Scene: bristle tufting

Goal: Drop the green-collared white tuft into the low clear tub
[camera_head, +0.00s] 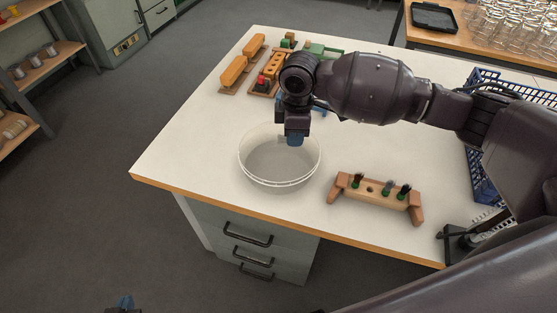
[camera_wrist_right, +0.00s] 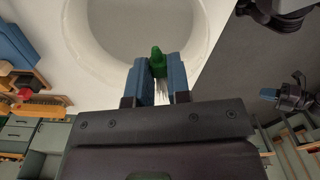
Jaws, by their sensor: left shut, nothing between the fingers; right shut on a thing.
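The low clear tub (camera_head: 278,182) stands on the white table near its front left edge. My right gripper (camera_head: 294,141) is over the tub's far right part, its blue fingers pointing down. In the right wrist view the fingers are shut on the green-collared white tuft (camera_wrist_right: 158,66), with the green end toward the tub and white bristles between the fingers. The tub's rim (camera_wrist_right: 84,50) shows just beyond. The tuft is hidden in the head view. My left gripper (camera_head: 125,302) is low at the bottom left, off the table, shut and empty.
A wooden stand (camera_head: 376,197) with several dark, green-collared tufts is right of the tub. Wooden brush blocks (camera_head: 241,64) lie at the back left. A blue crate (camera_head: 483,165) stands at the right. The table's left front is clear.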

